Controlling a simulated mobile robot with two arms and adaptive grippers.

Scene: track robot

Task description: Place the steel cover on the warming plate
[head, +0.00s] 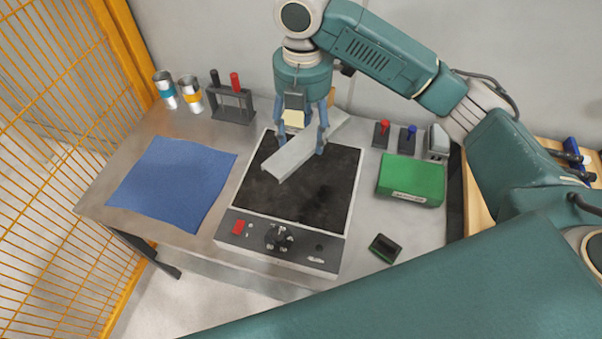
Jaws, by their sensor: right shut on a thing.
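The steel cover (287,160) is a long, light grey plate, lying diagonally over the black top of the warming plate (327,198). My right gripper (302,143) points down from above and is shut on the steel cover, with fingers on both sides of it. I cannot tell whether the cover touches the black surface or hangs just above it. The warming plate has a light frame and a front panel with a red switch (238,227) and a dark knob (278,237). My left gripper is not in view.
A blue cloth (172,183) lies at the left of the metal table, with two cans (190,95) and a small rack (232,104) behind it. A green box (411,180) and a small dark item (384,248) are at the right. An orange mesh fence (122,45) borders the left.

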